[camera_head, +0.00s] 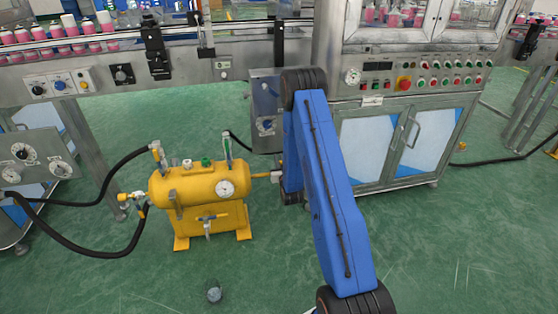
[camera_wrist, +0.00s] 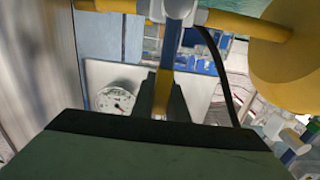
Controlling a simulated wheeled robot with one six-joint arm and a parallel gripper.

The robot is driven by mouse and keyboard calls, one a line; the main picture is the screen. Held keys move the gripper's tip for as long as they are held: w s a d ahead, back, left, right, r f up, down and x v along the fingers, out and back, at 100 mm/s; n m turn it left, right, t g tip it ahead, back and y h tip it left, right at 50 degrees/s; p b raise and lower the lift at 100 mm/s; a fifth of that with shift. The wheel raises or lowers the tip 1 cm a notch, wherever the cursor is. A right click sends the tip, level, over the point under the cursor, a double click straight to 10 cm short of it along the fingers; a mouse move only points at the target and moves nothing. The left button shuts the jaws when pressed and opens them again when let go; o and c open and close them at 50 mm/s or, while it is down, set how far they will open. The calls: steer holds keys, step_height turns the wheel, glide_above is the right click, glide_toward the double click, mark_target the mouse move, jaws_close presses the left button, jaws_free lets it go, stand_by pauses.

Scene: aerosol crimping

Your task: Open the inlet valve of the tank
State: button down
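The yellow tank (camera_head: 198,190) stands on the green floor left of my blue arm in the head view. A yellow pipe (camera_head: 261,175) leaves its right end and meets a pale fitting (camera_head: 277,173) beside my arm. In the wrist view the tank (camera_wrist: 290,65) is at the upper right; its pipe (camera_wrist: 248,25) runs left to a pale valve fitting with a blue part (camera_wrist: 170,45). My gripper (camera_wrist: 163,98) has its dark fingers either side of a yellow-brown piece below this valve. Whether they press on it is unclear. My arm hides the gripper in the head view.
A gauge (camera_head: 226,188) is on the tank's front. Black hoses (camera_head: 95,250) run from its left side to a panel (camera_head: 38,158). A machine cabinet (camera_head: 420,150) stands behind my arm. The wrist view shows another gauge (camera_wrist: 116,100) near the fingers. The front floor is mostly clear.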

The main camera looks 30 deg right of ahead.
mark_target(263, 175)
steer(key=shift+a, duration=0.2)
steer(key=a+n, duration=0.1)
steer(key=n, duration=0.1)
steer(key=a+n, duration=0.1)
steer(key=shift+w+a+f+n, duration=0.25)
steer(key=shift+w+a+n, duration=0.05)
steer(key=shift+w+a, duration=0.1)
steer(key=a+n, duration=0.1)
steer(key=a+f+n, duration=0.1)
steer(key=n, duration=0.1)
steer(key=shift+w+a+f+n, duration=0.2)
steer(key=shift+w+n, duration=0.1)
steer(key=shift+w, duration=0.05)
steer(key=a+f+n, duration=0.1)
steer(key=n, duration=0.2)
steer(key=shift+w+a+f, duration=0.25)
steer(key=shift+a+f, duration=0.1)
steer(key=shift+f, duration=0.05)
steer(key=shift+w+a+f+n, duration=0.1)
steer(key=shift+a+f+n, duration=0.4)
steer(key=shift+n, duration=0.4)
steer(key=shift+d+f, duration=0.1)
steer(key=shift+f, duration=0.05)
steer(key=c, duration=1.7)
jaws_free()
steer(key=shift+c, duration=0.2)
